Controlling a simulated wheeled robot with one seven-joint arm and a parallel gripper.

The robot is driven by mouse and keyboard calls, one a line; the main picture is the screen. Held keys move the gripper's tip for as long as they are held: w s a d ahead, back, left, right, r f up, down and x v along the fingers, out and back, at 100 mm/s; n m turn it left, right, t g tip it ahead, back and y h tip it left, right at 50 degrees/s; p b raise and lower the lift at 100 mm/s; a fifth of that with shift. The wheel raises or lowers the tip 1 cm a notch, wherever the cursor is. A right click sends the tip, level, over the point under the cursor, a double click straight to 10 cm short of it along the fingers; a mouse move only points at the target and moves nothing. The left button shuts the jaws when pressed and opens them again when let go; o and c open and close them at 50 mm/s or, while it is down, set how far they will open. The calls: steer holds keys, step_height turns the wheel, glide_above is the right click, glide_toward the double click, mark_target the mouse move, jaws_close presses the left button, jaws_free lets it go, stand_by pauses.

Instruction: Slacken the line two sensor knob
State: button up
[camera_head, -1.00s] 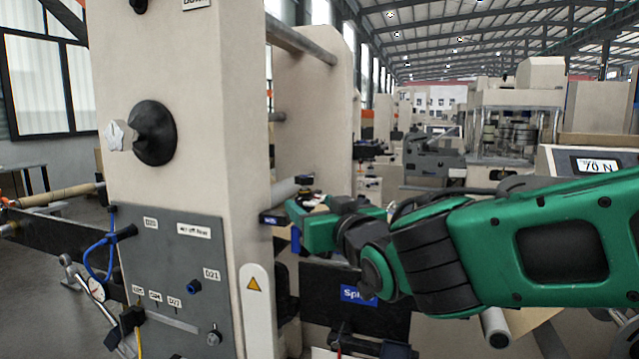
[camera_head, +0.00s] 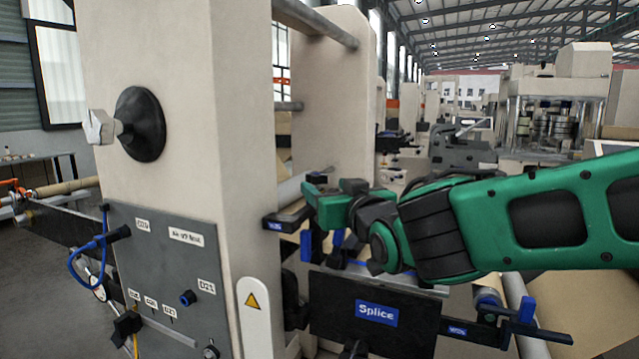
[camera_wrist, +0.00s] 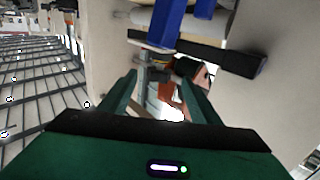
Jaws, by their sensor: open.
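My gripper (camera_head: 318,200) is at the end of the green arm, beside the cream machine column and above the black Splice plate (camera_head: 345,335). In the wrist view my gripper (camera_wrist: 160,92) shows two green fingers spread apart with nothing held between them. A black bracket (camera_head: 270,223) with a small blue label sits just left of the gripper. Blue parts (camera_head: 306,246) hang below it and also show in the wrist view (camera_wrist: 168,22). A similar labelled bracket (camera_head: 452,328) is lower right. I cannot tell which part is the line two sensor knob.
The cream column (camera_head: 215,100) stands close on the left, with a black round knob (camera_head: 140,124) and a grey panel (camera_head: 180,265) of fittings. A roller (camera_head: 522,310) is at the lower right. Orange and grey parts (camera_wrist: 166,91) lie beyond the fingers.

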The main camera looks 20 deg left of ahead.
mark_target(322, 183)
steer(key=shift+x, duration=3.8)
steer(key=shift+w+d, duration=0.1)
steer(key=shift+d, duration=0.05)
steer(key=shift+c, duration=0.3)
steer(key=c, duration=1)
